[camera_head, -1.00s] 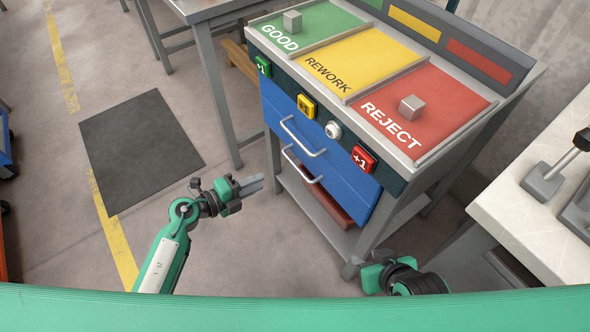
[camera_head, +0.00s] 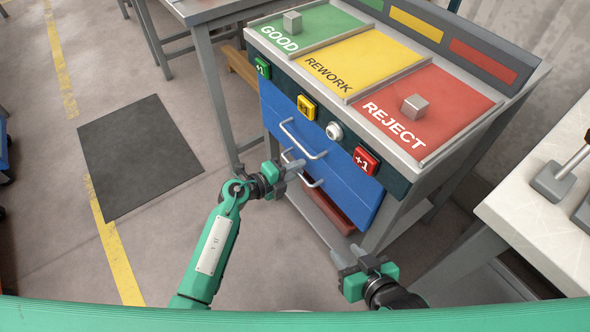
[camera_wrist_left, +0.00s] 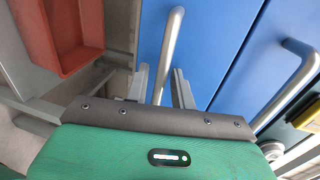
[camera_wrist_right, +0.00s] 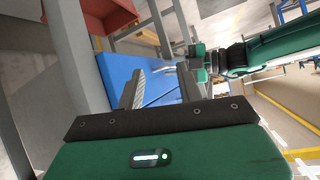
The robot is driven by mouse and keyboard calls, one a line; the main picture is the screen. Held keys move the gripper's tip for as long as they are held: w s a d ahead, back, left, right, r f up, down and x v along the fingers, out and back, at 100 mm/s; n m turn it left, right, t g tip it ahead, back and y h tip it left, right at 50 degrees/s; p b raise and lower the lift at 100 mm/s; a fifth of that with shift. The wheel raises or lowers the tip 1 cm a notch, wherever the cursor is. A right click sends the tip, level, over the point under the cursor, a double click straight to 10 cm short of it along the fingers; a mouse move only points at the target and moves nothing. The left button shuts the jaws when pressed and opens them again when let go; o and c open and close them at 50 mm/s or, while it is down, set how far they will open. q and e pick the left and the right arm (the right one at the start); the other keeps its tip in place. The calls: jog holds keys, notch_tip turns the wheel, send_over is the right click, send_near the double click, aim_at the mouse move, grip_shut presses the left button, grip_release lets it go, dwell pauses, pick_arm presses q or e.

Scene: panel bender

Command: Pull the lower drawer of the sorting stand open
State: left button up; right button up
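The sorting stand (camera_head: 400,165) has two blue drawers, and both look shut. The lower drawer (camera_head: 350,203) has a silver bar handle (camera_head: 316,184), partly hidden behind my left gripper (camera_head: 294,170). In the left wrist view the lower drawer (camera_wrist_left: 215,35) fills the upper middle, and its handle (camera_wrist_left: 170,50) runs down between the two fingers of my left gripper (camera_wrist_left: 160,88). These fingers are apart, with gaps visible beside the bar. My right gripper (camera_head: 348,258) is open and empty, in front of the stand's lower right part. It also shows in the right wrist view (camera_wrist_right: 160,85).
The upper drawer's handle (camera_head: 303,140) lies just above the lower one. A red bin (camera_head: 340,212) sits on the shelf beneath the drawers. A pale-topped table (camera_head: 540,215) stands at the right. Open floor with a dark mat (camera_head: 138,150) lies at the left.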

pick_arm(q)
grip_shut()
jog(key=shift+a, duration=0.1)
